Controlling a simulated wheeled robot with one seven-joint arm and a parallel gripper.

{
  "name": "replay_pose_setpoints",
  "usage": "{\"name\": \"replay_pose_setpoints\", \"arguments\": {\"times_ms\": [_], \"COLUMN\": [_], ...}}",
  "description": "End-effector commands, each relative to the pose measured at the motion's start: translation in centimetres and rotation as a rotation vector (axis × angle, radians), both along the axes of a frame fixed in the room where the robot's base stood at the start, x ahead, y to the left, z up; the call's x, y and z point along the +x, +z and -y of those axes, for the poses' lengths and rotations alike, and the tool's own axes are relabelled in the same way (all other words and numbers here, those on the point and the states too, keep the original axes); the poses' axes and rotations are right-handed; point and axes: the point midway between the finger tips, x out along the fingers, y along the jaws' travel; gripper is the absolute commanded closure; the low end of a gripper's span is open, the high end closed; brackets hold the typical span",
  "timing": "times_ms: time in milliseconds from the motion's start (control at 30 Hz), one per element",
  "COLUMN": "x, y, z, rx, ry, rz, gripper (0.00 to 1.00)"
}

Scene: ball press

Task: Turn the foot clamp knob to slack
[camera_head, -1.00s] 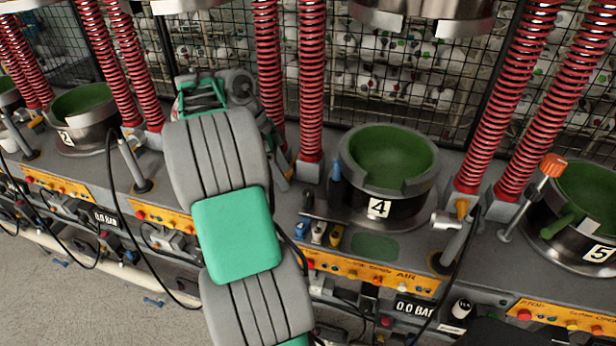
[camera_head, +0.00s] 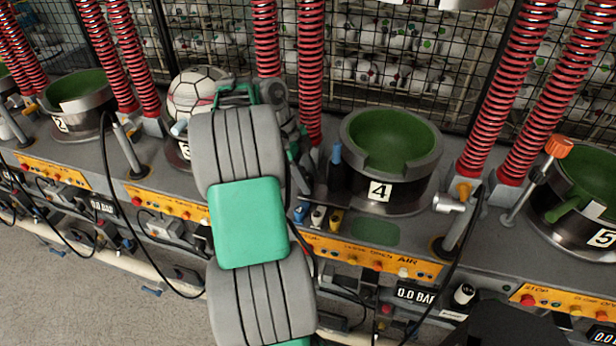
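An orange knob (camera_head: 558,147) tops a slanted metal rod at the right, in front of press 5 (camera_head: 585,200). A dark knob with a white mark (camera_head: 463,294) sits on the front, below press 4 (camera_head: 388,165). No label shows which knob is the foot clamp knob, and I cannot read a slack position. My gripper (camera_head: 303,165) is at the far end of my grey and green arm, left of press 4. The arm hides most of it, and I cannot see its fingertips clearly. Both knobs stand well to its right, apart from it.
A football (camera_head: 195,92) sits in press 3, partly behind my arm. Red springs (camera_head: 310,70) rise between presses. A blue-topped bottle (camera_head: 337,165) and small coloured items (camera_head: 318,215) stand left of press 4. A black hose (camera_head: 106,180) hangs at left. Grey floor (camera_head: 60,285) is open.

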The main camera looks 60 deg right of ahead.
Motion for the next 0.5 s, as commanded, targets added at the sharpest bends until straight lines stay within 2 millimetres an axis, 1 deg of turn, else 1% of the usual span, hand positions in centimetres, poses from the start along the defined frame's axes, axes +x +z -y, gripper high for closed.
{"name": "replay_pose_setpoints", "arguments": {"times_ms": [33, 67, 500], "x": [0.01, 0.01, 0.05], "y": [0.01, 0.01, 0.02], "z": [0.00, -0.01, -0.02], "rx": [0.000, 0.000, -0.001], "ry": [0.000, 0.001, 0.001], "rz": [0.000, 0.000, 0.000], "gripper": [0.60, 0.63, 0.99]}}
